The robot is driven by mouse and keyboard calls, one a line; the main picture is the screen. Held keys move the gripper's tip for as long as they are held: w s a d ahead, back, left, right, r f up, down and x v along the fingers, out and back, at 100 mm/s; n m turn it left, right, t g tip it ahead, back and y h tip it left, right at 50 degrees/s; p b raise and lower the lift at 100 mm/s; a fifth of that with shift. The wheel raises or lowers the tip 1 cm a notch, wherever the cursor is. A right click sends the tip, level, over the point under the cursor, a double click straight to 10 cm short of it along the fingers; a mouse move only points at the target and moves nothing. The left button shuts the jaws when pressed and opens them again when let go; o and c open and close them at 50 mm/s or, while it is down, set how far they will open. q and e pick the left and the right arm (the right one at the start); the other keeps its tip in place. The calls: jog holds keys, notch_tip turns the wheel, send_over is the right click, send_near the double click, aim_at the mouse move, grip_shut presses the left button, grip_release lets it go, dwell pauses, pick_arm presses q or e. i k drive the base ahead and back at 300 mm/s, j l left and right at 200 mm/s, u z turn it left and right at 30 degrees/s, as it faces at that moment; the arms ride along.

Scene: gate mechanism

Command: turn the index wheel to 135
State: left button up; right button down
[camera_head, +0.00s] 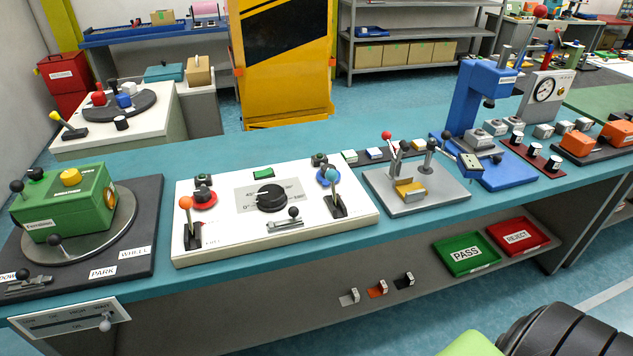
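A white panel (240,223) lies on the teal bench. A black round knob (271,197) sits at its middle on a grey plate with degree markings, too small to read fully. This is the likely index wheel; its pointer direction is unclear. At the left, a green box (66,205) with a yellow button stands on a round grey disc (112,232), on a dark base with labels reading WHEEL (133,253) and PARK (102,272). Neither gripper is in view, and nothing touches the knob.
A grey lever fixture (450,190) and a blue press (479,95) stand to the right. Green (450,262) and red (540,246) trays sit below.

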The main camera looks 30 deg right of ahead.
aim_at(271, 198)
jog(key=z, duration=0.75)
